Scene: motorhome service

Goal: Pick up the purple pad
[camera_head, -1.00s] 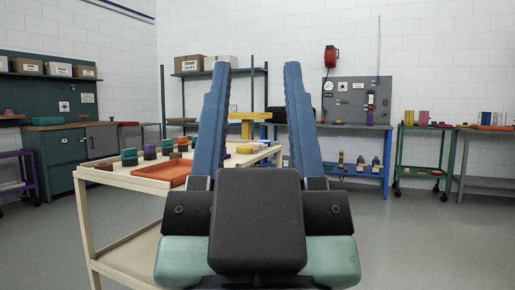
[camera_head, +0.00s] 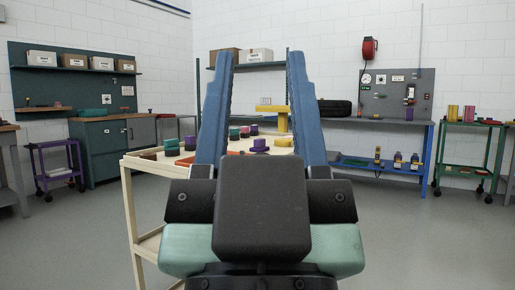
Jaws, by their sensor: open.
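Several small purple pieces stand on the cream cart, and I cannot tell for sure which is the pad. One purple piece (camera_head: 260,146), low and round with a narrower top, shows between the blue fingers of my gripper. The left finger hides part of the cart top.
The cream cart (camera_head: 129,200) also bears green pieces, a reddish tray partly hidden, and a yellow stand (camera_head: 283,121). A blue bench (camera_head: 395,172) stands behind at the right, a green trolley (camera_head: 468,170) farther right. A purple trolley (camera_head: 43,168) is at the left. The grey floor is open.

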